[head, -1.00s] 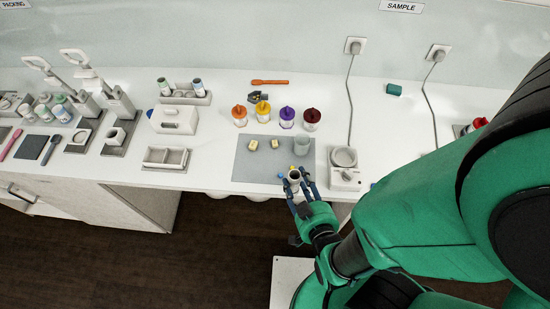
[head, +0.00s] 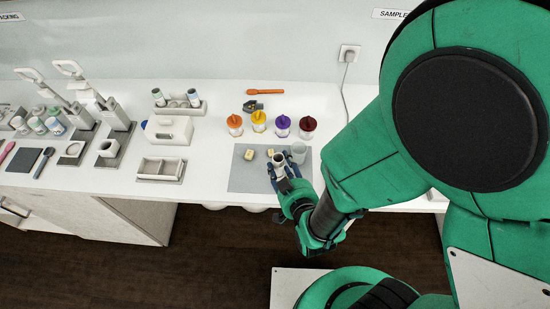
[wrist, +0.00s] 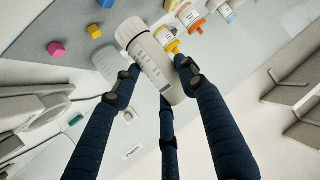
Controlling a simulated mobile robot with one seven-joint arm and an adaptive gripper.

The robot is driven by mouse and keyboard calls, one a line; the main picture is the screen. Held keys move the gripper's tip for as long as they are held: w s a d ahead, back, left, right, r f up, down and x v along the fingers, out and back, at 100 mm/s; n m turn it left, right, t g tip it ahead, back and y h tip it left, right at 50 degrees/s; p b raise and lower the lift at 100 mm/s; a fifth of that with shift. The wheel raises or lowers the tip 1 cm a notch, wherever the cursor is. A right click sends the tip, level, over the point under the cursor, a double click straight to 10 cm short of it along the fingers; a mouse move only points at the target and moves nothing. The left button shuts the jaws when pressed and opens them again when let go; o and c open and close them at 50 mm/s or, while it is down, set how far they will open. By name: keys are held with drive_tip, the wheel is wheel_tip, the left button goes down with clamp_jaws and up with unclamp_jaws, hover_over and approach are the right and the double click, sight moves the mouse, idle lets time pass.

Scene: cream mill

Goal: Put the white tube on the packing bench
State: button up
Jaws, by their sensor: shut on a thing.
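The white tube (wrist: 150,62) is in my gripper (wrist: 160,75), whose dark blue fingers close around it. It looks like a pale cylinder with a wide ribbed cap and printed marks on its side. In the head view the tube (head: 280,158) stands above the front of a grey mat (head: 240,178), open or cap end up; I cannot tell which.
Two pale yellow blocks and a clear beaker (head: 298,152) are close to my gripper. Several coloured-lid jars (head: 259,121) stand behind the mat. A divided tray (head: 160,170), a white box (head: 168,130), a tube rack (head: 180,105) and stands (head: 108,148) fill the left.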

sight(277, 157)
drive_tip(key=w+a, duration=0.1)
drive_tip(key=w, duration=0.2)
drive_tip(key=w+a, duration=0.1)
drive_tip(key=w, duration=0.1)
drive_tip(key=shift+w+a+f, duration=0.3)
drive_tip(key=shift+f, duration=0.1)
drive_tip(key=shift+f+b, duration=0.5)
drive_tip(key=shift+f, duration=1.15)
drive_tip(key=shift+f, duration=0.2)
drive_tip(key=o, duration=0.9)
drive_tip(key=shift+r, duration=0.2)
